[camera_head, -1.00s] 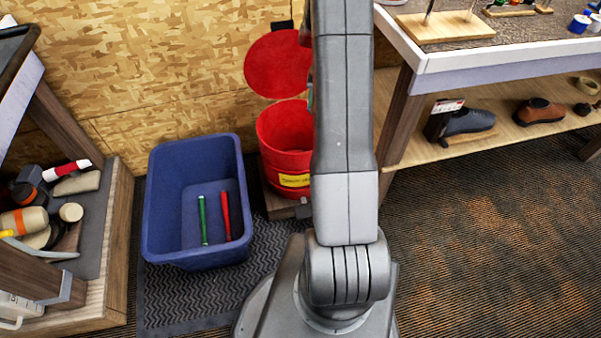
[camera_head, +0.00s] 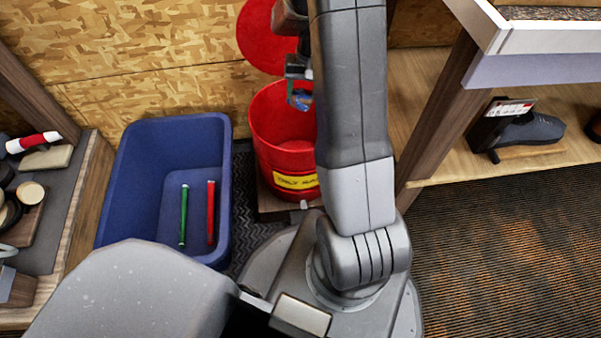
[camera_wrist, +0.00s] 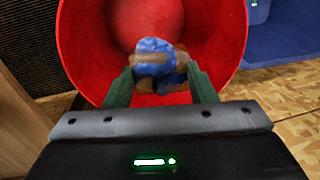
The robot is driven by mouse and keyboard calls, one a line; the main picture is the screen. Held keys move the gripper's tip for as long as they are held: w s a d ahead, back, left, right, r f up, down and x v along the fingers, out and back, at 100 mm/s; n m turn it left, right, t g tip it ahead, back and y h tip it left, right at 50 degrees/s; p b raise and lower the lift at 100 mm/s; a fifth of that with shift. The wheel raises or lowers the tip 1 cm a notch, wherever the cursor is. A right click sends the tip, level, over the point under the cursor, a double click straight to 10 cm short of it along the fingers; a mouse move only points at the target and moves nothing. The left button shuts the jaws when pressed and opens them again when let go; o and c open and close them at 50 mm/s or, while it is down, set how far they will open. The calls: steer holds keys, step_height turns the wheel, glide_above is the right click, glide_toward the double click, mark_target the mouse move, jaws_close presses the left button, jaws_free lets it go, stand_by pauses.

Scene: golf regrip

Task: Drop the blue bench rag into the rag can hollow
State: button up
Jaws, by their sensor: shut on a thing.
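The blue bench rag (camera_wrist: 155,58), with brownish patches, is pinched between the fingertips of my gripper (camera_wrist: 160,80) in the wrist view. The red rag can (camera_wrist: 225,35) lies directly beyond it, its round opening filling most of that view. In the head view my gripper (camera_head: 300,82) is over the can's mouth, and a bit of the blue rag (camera_head: 301,101) shows below it. The red can (camera_head: 275,115) has a yellow label and its red lid (camera_head: 258,35) stands raised behind. My arm hides the can's right side.
A blue bin (camera_head: 140,200) with a green grip and a red grip stands left of the can; it also shows in the wrist view (camera_wrist: 285,30). A wooden shelf (camera_head: 500,165) with a dark shoe is at the right. A shelf of tools (camera_head: 45,235) is at the far left.

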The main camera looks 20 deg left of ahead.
mark_target(302, 105)
step_height(302, 105, down, 6)
steer(key=b, duration=0.4)
steer(key=shift+r, duration=0.15)
steer(key=o, duration=1)
steer(key=shift+o, duration=0.2)
steer(key=shift+r, duration=0.1)
step_height(302, 105, up, 14)
steer(key=d+p, duration=0.2)
steer(key=p, duration=0.3)
steer(key=shift+w+f, duration=0.2)
steer(key=shift+w, duration=0.25)
steer(key=shift+a+f, duration=0.1)
